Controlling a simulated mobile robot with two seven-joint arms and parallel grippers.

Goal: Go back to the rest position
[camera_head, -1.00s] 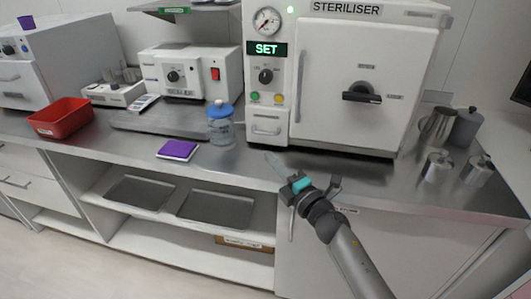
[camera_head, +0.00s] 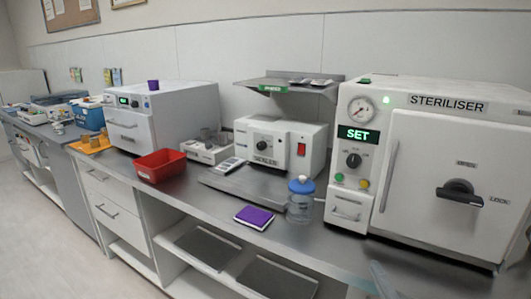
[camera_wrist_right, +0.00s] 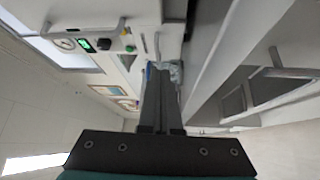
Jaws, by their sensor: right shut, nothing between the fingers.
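Only the tip of my right gripper (camera_head: 381,279) shows in the head view, at the bottom edge in front of the worktop below the steriliser. In the right wrist view its two dark fingers (camera_wrist_right: 160,100) lie together, shut with nothing between them. The steriliser (camera_head: 445,150) stands at the right, its door closed and its display reading SET. A clear jar with a blue lid (camera_head: 300,200) stands on the worktop to the left of the gripper tip. My left gripper is not in view.
A purple pad (camera_head: 254,217) lies near the worktop's front edge. A red tray (camera_head: 160,166), the sealer (camera_head: 278,145) and a white cabinet unit (camera_head: 175,115) stand farther left. Open shelves with metal trays (camera_head: 207,247) are below. The floor at lower left is clear.

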